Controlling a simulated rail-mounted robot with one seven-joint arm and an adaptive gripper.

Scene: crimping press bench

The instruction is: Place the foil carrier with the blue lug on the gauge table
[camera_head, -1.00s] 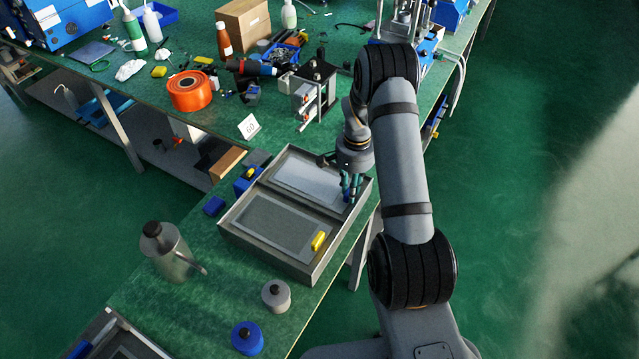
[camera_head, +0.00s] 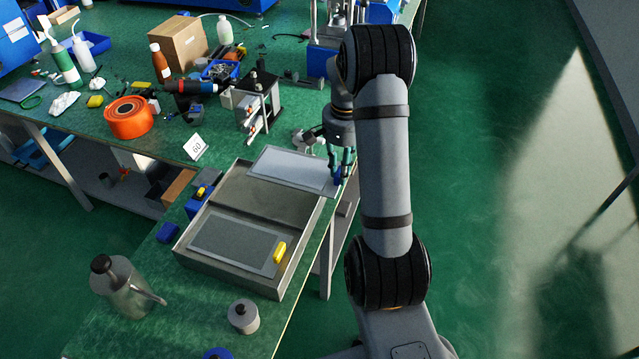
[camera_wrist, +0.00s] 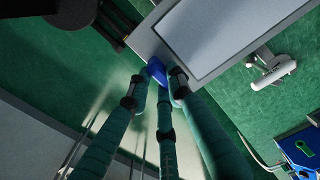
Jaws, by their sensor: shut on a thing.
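The foil carrier with the blue lug (camera_head: 290,165) is a flat grey plate with a pale sheet. It is held raised above the far end of the metal tray (camera_head: 190,252). My gripper (camera_head: 341,170) is shut on its blue lug (camera_wrist: 156,71), at the carrier's right end in the head view. In the wrist view the carrier (camera_wrist: 210,30) reaches away from the fingers to the upper right. A second carrier, with a yellow lug (camera_head: 280,252), lies in the tray's near compartment. I cannot tell for certain which thing is the gauge table.
A black and grey fixture with posts (camera_head: 257,105) stands beyond the tray, left of the carrier. The tray's far compartment (camera_head: 262,197) is empty.

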